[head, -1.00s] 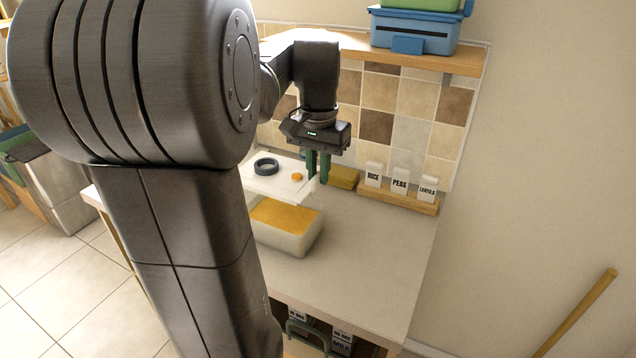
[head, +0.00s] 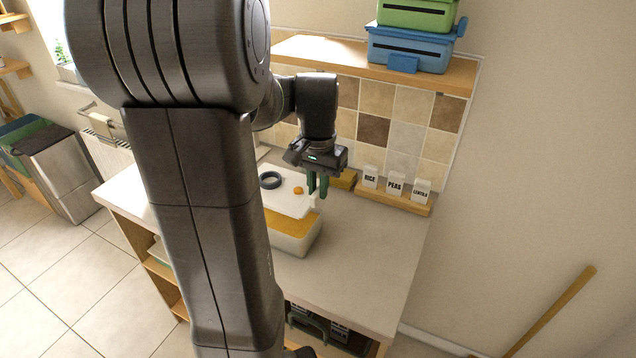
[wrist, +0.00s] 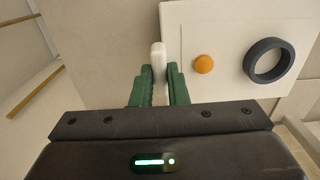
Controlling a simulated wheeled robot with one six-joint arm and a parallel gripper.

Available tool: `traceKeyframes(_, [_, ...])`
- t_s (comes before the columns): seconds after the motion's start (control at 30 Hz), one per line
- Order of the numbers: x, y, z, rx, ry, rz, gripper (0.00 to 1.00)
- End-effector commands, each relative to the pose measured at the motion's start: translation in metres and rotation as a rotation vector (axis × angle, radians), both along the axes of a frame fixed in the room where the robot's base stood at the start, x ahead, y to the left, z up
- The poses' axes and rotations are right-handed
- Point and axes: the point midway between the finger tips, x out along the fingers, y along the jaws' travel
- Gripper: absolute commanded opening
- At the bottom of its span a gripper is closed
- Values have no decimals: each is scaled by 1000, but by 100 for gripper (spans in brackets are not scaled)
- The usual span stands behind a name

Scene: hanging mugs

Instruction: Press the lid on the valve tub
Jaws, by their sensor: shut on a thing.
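The valve tub (head: 296,243) is a pale open box with yellow-orange contents, standing on the worktop. The lid (head: 286,202) is a flat white plate with a dark ring (head: 270,180) and a small orange knob (head: 298,190). It covers the rear part of the tub in the head view, and the yellow shows along the front and right; whether it touches the rim I cannot tell. My gripper (head: 317,190) is shut on a white tab at the lid's edge, seen between the green fingers in the wrist view (wrist: 158,62). My arm hides the tub's left side.
A shelf (head: 440,76) with blue and green boxes hangs above. The worktop (head: 370,255) right of the tub is clear.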

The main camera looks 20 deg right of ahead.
Motion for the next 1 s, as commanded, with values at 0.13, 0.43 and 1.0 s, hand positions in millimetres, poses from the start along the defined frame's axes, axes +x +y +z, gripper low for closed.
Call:
traceKeyframes(0.13, [0,0,1,1,1,0,0])
traceKeyframes(0.43, [0,0,-20,1,1,0,0])
traceKeyframes(1.0, [0,0,-70,1,1,0,0])
